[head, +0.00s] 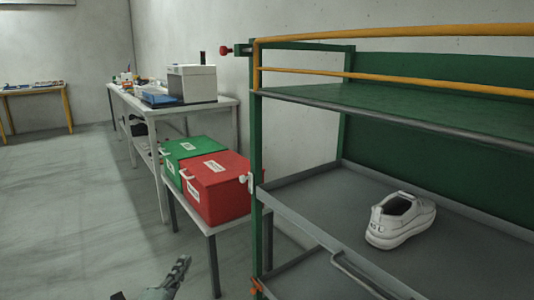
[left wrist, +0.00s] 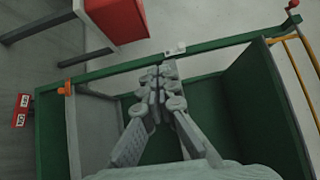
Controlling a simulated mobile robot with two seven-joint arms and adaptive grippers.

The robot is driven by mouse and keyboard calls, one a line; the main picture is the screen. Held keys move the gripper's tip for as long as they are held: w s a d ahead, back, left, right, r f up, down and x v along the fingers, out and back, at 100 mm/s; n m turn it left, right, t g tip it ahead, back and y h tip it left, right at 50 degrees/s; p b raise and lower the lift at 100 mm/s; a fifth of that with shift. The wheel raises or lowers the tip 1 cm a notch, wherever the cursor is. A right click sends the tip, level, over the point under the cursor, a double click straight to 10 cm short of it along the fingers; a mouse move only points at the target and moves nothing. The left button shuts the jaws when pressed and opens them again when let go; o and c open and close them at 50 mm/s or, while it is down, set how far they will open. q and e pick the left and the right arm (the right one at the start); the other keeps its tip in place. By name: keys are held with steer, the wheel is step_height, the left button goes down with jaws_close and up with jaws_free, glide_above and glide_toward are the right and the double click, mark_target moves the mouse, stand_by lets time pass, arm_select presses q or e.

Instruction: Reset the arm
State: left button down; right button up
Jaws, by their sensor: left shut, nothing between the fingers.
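My left gripper (head: 184,262) shows at the bottom of the head view, low over the floor in front of the short table. It is shut and empty. In the left wrist view its closed fingers (left wrist: 160,72) fill the middle, with the green rack frame behind them. A white shoe (head: 400,219) lies on the grey shelf tray (head: 300,190) of the rack, apart from the gripper. My right gripper is not in view.
A green rack (head: 256,150) with yellow rails stands at the right. A red box (head: 216,188) and a green box (head: 188,150) sit on the short table. A long table (head: 230,101) holds a white machine (head: 192,84). The floor at left is clear.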

arm_select(q)
steer(key=s+a+f+n+g+y+p, duration=0.1)
steer(key=s+a+f+n+g, duration=0.15)
steer(key=f, duration=0.55)
steer(key=s+a+f+n+g+y, duration=0.2)
steer(key=s+f+n, duration=0.2)
steer(key=f, duration=0.3)
steer(key=s+a+f+n+g+y+p, duration=0.1)
steer(key=s+a+f+n+g, duration=0.15)
steer(key=f, duration=0.55)
steer(key=s+f+n+g, duration=0.4)
steer(key=s+f, duration=0.4)
steer(key=s, duration=0.5)
steer(key=s+f+n+g, duration=0.5)
steer(key=s+f, duration=0.4)
steer(key=s, duration=0.3)
steer(key=shift+s+a+y+p, duration=0.25)
steer(key=shift+s+y+p, duration=0.1)
steer(key=shift+p, duration=0.1)
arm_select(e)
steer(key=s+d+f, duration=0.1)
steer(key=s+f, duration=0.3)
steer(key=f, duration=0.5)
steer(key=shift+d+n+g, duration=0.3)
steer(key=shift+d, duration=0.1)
